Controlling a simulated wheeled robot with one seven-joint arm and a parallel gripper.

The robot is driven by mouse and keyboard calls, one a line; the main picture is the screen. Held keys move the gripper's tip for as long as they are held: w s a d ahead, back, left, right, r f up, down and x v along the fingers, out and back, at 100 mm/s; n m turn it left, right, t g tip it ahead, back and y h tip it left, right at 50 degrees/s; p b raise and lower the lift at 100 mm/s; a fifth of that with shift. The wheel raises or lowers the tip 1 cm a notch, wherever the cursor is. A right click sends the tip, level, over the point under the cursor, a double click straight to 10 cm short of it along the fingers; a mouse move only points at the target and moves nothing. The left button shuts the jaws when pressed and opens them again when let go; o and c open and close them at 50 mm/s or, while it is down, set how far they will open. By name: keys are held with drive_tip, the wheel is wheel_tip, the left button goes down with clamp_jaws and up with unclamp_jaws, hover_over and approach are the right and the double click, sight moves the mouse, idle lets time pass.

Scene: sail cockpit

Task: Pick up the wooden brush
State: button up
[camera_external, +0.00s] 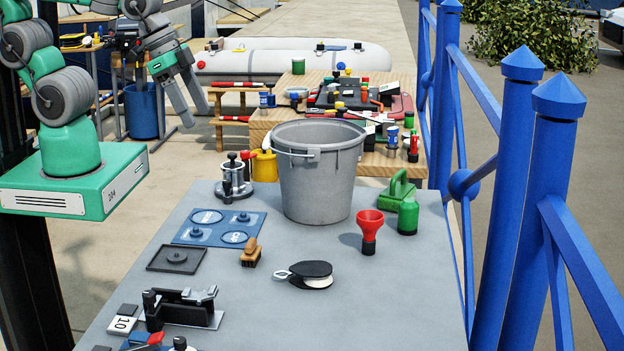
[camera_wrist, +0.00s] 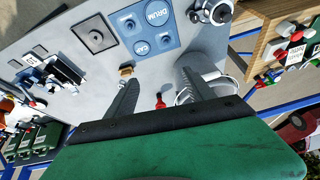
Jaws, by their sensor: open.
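The wooden brush (camera_external: 250,252) is small and brown with a darker bristle side. It lies on the grey table (camera_external: 215,310), in front of the blue panel and left of a black and white pulley block. In the wrist view the brush (camera_wrist: 126,71) shows close to the left fingertip. My gripper (camera_external: 196,114) is at the upper left of the external view, raised and well away from the brush. Its two fingers (camera_wrist: 158,80) stand wide apart in the wrist view, with nothing held between them.
A grey bucket (camera_external: 318,185) stands tall behind the brush. A blue panel (camera_external: 220,227), black square plate (camera_external: 177,258), pulley block (camera_external: 312,274), red funnel (camera_external: 369,226) and green bottle (camera_external: 408,216) surround it. A blue railing (camera_external: 530,190) runs along the right. The table's front middle is clear.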

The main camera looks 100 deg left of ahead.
drive_tip(key=w+d+f+m+t+y+b, duration=0.1)
drive_tip(key=w+d+f+m+b, duration=0.1)
drive_tip(key=w+f+m, duration=0.45)
drive_tip(key=m+t+b, duration=0.5)
drive_tip(key=m+t, duration=0.1)
drive_tip(key=m, duration=1.6)
approach(255, 244)
drive_tip(key=w+a, duration=0.1)
drive_tip(key=w+a+f, duration=0.1)
drive_tip(key=a, duration=0.1)
drive_tip(key=w+a+f, duration=0.1)
drive_tip(key=w, duration=0.1)
drive_tip(key=shift+w+a, duration=0.15)
drive_tip(key=shift+a, duration=0.05)
drive_tip(key=d+m, duration=0.1)
drive_tip(key=m, duration=0.1)
drive_tip(key=d+f+m+t+h, duration=0.1)
drive_tip(key=m, duration=0.1)
drive_tip(key=d+m, duration=0.1)
drive_tip(key=m, duration=0.1)
drive_tip(key=shift+s+d+f+h+b, duration=0.2)
drive_tip(key=shift+s+d+h+b, duration=0.1)
drive_tip(key=shift+s, duration=0.1)
drive_tip(key=shift+f+m+t, duration=0.1)
drive_tip(key=shift+m+t, duration=0.2)
drive_tip(key=shift+m, duration=0.25)
drive_tip(key=x, duration=0.7)
drive_tip(key=shift+w+d+p, duration=0.1)
drive_tip(key=shift+w+p, duration=0.2)
drive_tip(key=shift+r, duration=0.2)
